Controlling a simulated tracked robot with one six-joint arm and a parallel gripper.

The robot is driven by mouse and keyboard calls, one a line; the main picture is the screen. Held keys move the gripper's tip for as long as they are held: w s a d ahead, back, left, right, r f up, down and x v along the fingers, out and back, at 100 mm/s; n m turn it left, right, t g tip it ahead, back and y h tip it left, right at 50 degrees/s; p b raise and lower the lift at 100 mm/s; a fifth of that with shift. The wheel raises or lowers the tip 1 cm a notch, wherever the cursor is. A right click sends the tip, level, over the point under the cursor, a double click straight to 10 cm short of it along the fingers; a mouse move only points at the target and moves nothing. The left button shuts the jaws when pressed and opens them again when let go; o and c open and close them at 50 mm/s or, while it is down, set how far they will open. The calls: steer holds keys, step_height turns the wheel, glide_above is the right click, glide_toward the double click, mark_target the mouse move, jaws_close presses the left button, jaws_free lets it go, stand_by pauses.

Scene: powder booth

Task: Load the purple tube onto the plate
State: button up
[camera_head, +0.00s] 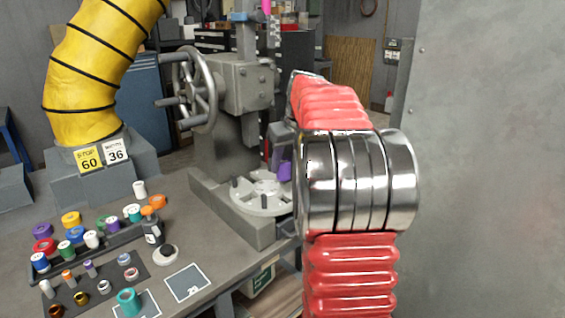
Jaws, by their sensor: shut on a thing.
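The purple tube (284,172) hangs low in my gripper (283,152), above the right part of the round grey plate (248,204). My gripper is shut on the tube. My own arm hides much of the gripper and the right side of the plate. I cannot tell whether the tube touches the plate or a peg.
The press column and its handwheel (190,88) stand behind and left of the plate. Several coloured tubes and rings stand at the left, around a dark rack (122,238) and mat (128,262). A yellow hose (90,75) rises behind them. A grey wall (490,150) fills the right.

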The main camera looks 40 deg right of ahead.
mark_target(286, 178)
steer(key=shift+f, duration=2.8)
steer(key=shift+s+f, duration=0.1)
steer(key=shift+f, duration=0.75)
steer(key=o, duration=1.2)
steer(key=v, duration=1.3)
steer(key=shift+s+a+r, duration=0.1)
steer(key=shift+s+r, duration=0.05)
steer(key=shift+r, duration=0.2)
